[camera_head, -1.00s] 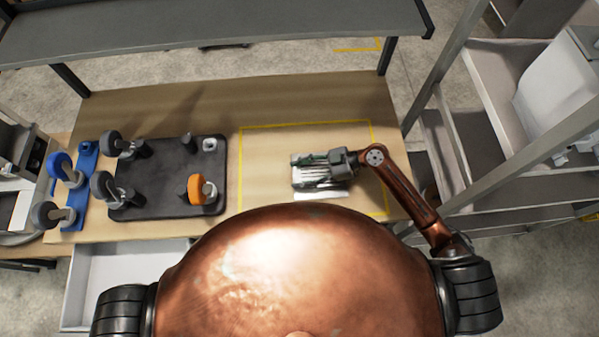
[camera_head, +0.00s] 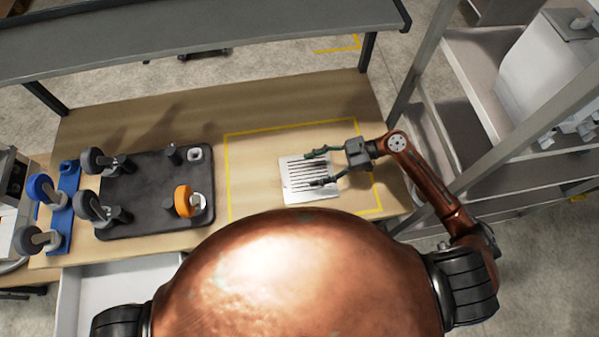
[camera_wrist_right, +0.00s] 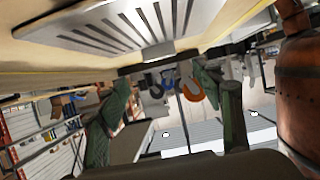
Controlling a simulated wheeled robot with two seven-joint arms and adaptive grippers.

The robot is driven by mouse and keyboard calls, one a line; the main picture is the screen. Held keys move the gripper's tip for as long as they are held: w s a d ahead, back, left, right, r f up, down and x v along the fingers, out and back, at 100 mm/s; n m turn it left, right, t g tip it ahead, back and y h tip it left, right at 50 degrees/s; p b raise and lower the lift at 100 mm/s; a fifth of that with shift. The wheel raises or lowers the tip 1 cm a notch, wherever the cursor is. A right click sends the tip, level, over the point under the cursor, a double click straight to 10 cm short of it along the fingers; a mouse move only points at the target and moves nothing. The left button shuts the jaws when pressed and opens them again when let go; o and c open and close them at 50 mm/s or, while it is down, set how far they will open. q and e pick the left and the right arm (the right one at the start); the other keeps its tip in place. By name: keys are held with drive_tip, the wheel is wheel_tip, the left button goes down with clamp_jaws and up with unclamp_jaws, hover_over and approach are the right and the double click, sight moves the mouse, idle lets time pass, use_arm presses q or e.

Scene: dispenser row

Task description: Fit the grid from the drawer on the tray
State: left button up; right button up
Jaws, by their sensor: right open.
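A pale slotted plate, the grid (camera_head: 292,169), lies inside the yellow outline on the table. It also shows in the right wrist view (camera_wrist_right: 120,30) along the top. A plain pale strip, which looks like the tray's edge (camera_head: 310,198), shows along its near side; I cannot tell how fully the two sit together. My right gripper (camera_head: 313,169) is open and empty, its green-grey fingers spread over or beside the right part of the grid. Its fingers (camera_wrist_right: 176,88) stand apart in the wrist view. My left gripper is out of view. The white drawer (camera_head: 115,290) is open at lower left.
A dark base (camera_head: 150,222) with posts and an orange-ringed dispenser (camera_head: 185,201) stands left of the outline. A blue rack (camera_head: 66,215) with dispensers is further left. A shelf (camera_head: 200,35) spans the back. Metal shelving (camera_head: 440,165) stands close on the right.

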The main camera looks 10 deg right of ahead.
drive_tip(key=shift+v, duration=1.25)
drive_tip(key=shift+c, duration=0.4)
